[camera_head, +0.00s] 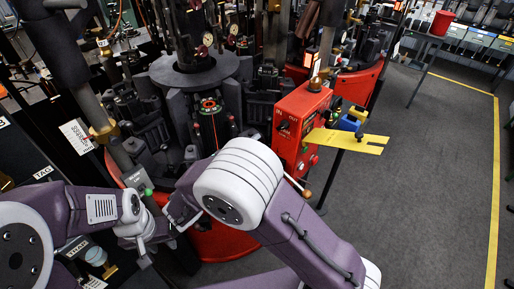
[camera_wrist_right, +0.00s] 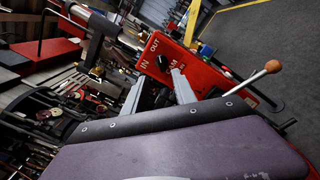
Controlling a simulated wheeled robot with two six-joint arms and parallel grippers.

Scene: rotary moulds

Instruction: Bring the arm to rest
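In the right wrist view my right gripper (camera_wrist_right: 158,88) shows two grey fingers spread apart with nothing held between them. They point towards the red control box (camera_wrist_right: 185,72), which has a black knob (camera_wrist_right: 164,63) between IN and OUT labels. I cannot tell the exact gap to the box.
A lever with an orange-brown ball (camera_wrist_right: 272,67) sticks out beside the box. A yellow slotted plate (camera_head: 347,140) juts right from it. The dark moulding machine (camera_head: 195,75) fills the space behind my arms. Grey floor (camera_head: 425,180) at the right is clear.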

